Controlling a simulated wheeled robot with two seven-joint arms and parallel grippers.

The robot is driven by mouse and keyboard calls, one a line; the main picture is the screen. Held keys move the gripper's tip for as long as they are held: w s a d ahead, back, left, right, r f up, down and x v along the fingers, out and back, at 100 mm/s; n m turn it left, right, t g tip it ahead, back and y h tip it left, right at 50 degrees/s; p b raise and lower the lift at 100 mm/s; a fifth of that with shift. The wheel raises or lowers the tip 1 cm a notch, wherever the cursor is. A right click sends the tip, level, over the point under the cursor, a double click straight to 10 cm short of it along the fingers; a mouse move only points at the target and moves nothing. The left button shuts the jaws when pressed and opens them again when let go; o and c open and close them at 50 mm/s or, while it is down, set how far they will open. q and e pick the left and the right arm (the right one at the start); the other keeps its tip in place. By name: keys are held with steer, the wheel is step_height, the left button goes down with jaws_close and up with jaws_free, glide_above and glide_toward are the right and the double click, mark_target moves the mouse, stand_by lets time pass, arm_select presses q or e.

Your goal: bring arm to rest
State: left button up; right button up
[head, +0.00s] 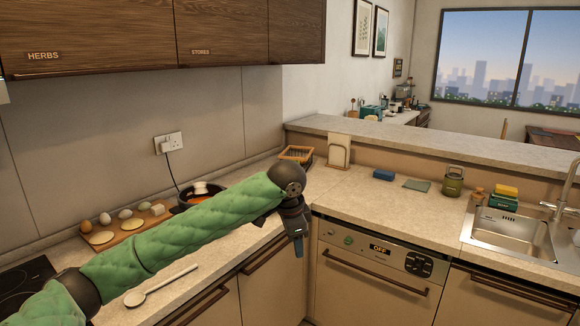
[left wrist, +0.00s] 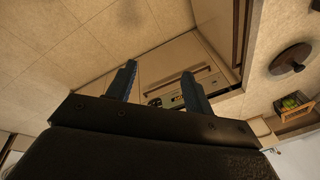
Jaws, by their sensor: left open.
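My left arm, in a green quilted sleeve, reaches across the head view from the lower left. My left gripper (head: 298,242) hangs over the front edge of the counter at the inner corner, fingers pointing down. In the left wrist view its two fingers (left wrist: 159,74) stand apart with nothing between them. The front of the appliance with the display (head: 378,248) is just right of the gripper in the head view. My right arm and gripper are not in view.
A pan (head: 200,190) is partly behind my arm. A wire basket (head: 296,153) stands near the corner. A green canister (head: 453,181) and sink (head: 506,228) are at right.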

arm_select(q)
steer(key=w+r+n+t+h, duration=0.3)
steer(key=w+r+t, duration=0.55)
steer(key=r, duration=0.35)
steer(key=s+a+f+n+g+y, duration=0.1)
steer(key=s+a+f+n, duration=0.3)
steer(key=f, duration=0.9)
steer(key=s+a+f+n+g+y, duration=0.1)
steer(key=s+a+f, duration=0.4)
steer(key=f, duration=0.8)
steer(key=s+a+f+n+y, duration=0.1)
steer(key=s+a+f+n, duration=0.35)
steer(key=f, duration=0.85)
steer(key=s+a+f+g, duration=0.2)
steer(key=s+f, duration=0.5)
steer(key=f, duration=0.2)
steer(key=s+a+f+g, duration=0.2)
steer(key=s+f, duration=0.6)
steer(key=f, duration=0.1)
steer(key=s+f+g, duration=0.2)
steer(key=s+f, duration=0.4)
steer(key=s, duration=0.6)
steer(key=s+f+g, duration=0.1)
steer(key=s+f, duration=0.6)
steer(key=s, duration=0.5)
steer(key=shift+d+g, duration=0.15)
steer(key=shift+g, duration=0.2)
steer(key=shift+n, duration=0.25)
